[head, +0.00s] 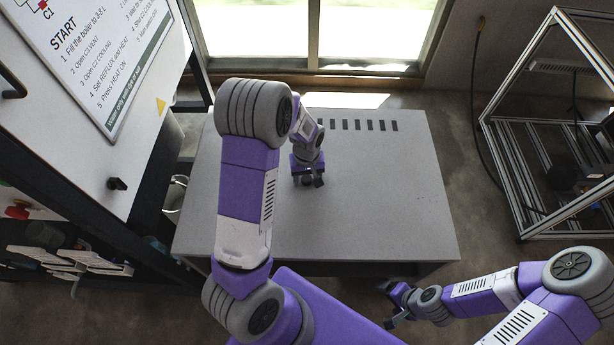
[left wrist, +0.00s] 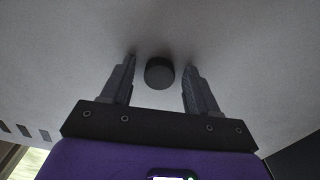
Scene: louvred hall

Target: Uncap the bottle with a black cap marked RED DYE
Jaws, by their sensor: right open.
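A small round black thing, like a cap (left wrist: 159,72), shows in the left wrist view against the grey table top (head: 390,205). My left gripper (head: 308,181) is low over the table, and its two fingers (left wrist: 159,84) stand open on either side of the cap with a gap at each side. No bottle body and no RED DYE marking can be made out; in the head view the gripper and arm cover that spot. My right gripper (head: 389,302) is open and empty, beyond the table's near edge at the lower right.
The table top is bare around the left gripper, with a row of dark slots (head: 357,125) near its far edge. A white board with printed steps (head: 105,55) stands at the left. A metal frame rack (head: 555,130) stands at the right. A window is behind.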

